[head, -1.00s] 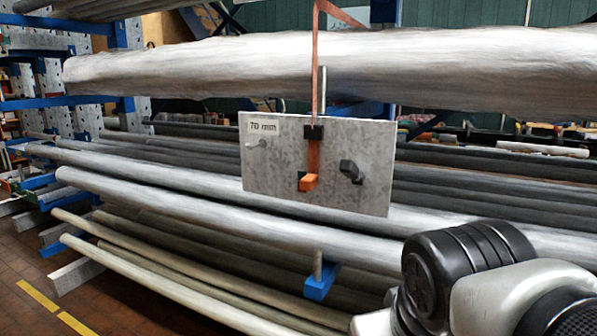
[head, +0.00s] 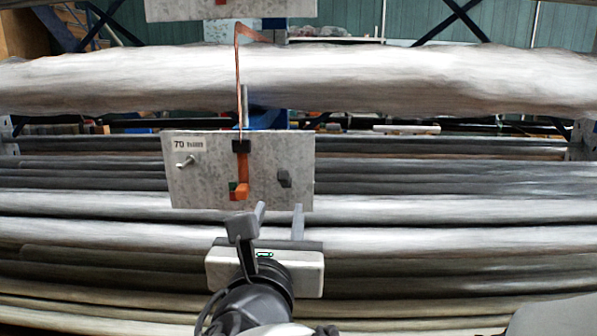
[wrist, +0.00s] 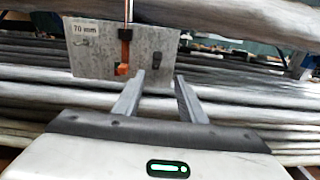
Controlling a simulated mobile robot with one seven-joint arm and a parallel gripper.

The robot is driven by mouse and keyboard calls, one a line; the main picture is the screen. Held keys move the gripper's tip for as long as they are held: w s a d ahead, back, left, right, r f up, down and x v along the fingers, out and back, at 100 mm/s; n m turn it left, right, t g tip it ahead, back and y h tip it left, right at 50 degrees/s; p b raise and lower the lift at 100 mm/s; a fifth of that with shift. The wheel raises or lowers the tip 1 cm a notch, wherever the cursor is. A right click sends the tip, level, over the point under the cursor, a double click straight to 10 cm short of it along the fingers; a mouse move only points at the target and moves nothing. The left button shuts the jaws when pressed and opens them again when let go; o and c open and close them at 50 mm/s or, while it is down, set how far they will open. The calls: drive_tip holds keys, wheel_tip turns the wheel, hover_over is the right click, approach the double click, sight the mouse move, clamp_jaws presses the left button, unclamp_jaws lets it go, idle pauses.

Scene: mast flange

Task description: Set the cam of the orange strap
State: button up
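The orange strap (head: 238,72) hangs over the large grey pole and runs down to a black cam buckle (head: 241,146) on a grey plate (head: 215,178) marked 70 mm. In the wrist view the buckle (wrist: 124,35) and orange end (wrist: 121,68) are ahead of my gripper (wrist: 157,77). My gripper (head: 279,211) is open and empty, below and in front of the plate, apart from it.
The large pole (head: 420,80) spans above the plate. Several long poles (head: 450,235) lie behind and below it. Another grey plate (head: 180,10) shows at the top edge. The space between my fingers and the plate looks clear.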

sight(284, 175)
drive_tip(key=w+b, duration=0.2)
drive_tip(key=w, duration=1.5)
drive_tip(key=shift+w+d+r, duration=0.1)
drive_tip(key=shift+w, duration=0.1)
drive_tip(key=shift+c, duration=0.3)
clamp_jaws()
